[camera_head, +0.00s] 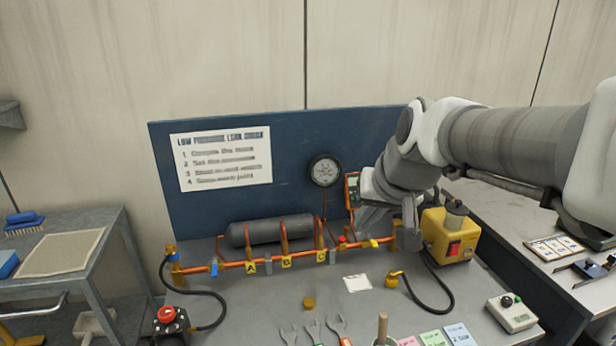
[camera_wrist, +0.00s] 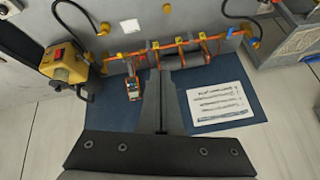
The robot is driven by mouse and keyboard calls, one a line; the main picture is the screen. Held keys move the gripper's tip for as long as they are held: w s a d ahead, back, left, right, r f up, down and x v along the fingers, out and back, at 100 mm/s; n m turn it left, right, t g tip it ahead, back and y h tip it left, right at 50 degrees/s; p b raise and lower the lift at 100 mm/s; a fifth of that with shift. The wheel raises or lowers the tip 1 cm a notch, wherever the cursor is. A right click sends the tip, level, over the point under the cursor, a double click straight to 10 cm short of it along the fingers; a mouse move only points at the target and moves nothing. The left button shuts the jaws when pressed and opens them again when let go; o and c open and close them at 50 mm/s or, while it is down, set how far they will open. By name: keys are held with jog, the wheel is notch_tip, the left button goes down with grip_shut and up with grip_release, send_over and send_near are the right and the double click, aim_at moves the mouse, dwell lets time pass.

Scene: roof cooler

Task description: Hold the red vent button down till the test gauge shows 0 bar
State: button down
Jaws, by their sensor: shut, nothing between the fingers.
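A small red button-like part (camera_head: 341,239) sits by the orange pipe, left of my gripper. A larger red mushroom button (camera_head: 167,314) tops a black box at the lower left. I cannot tell which is the vent button. The round test gauge (camera_head: 325,170) hangs on the blue backboard; its reading is too small to make out. My gripper (camera_head: 364,228) is in front of the backboard, above the right part of the pipe. In the wrist view its fingers (camera_wrist: 160,74) are together and empty. I cannot tell whether it touches anything.
The orange pipe (camera_head: 292,258) with a dark tank (camera_head: 270,231) runs across the bench. A yellow pump unit (camera_head: 450,237) and orange meter (camera_head: 352,188) stand close to my gripper. Wrenches (camera_head: 313,331) and coloured cards (camera_head: 459,335) lie at the front.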

jog(key=w+f+m+b, duration=0.1)
jog(key=w+f, duration=0.2)
jog(key=w, duration=0.8)
jog(key=m+t+y+b, duration=0.1)
jog(key=m+t+b, duration=0.1)
jog(key=m+b, duration=0.15)
send_over(342, 240)
notch_tip(342, 240, down, 16)
jog(key=shift+s+d+f+p, duration=0.15)
jog(key=shift+s+f+p, duration=0.05)
jog(key=shift+p, duration=0.25)
jog(key=shift+f, duration=0.1)
notch_tip(342, 240, down, 8)
jog(key=b, duration=0.5)
jog(key=shift+b, duration=0.35)
jog(key=shift+f+b, duration=0.3)
jog(key=shift+b, duration=0.15)
jog(key=shift+f, duration=0.1)
jog(key=shift+f+b, duration=0.35)
jog(key=shift+b, duration=0.15)
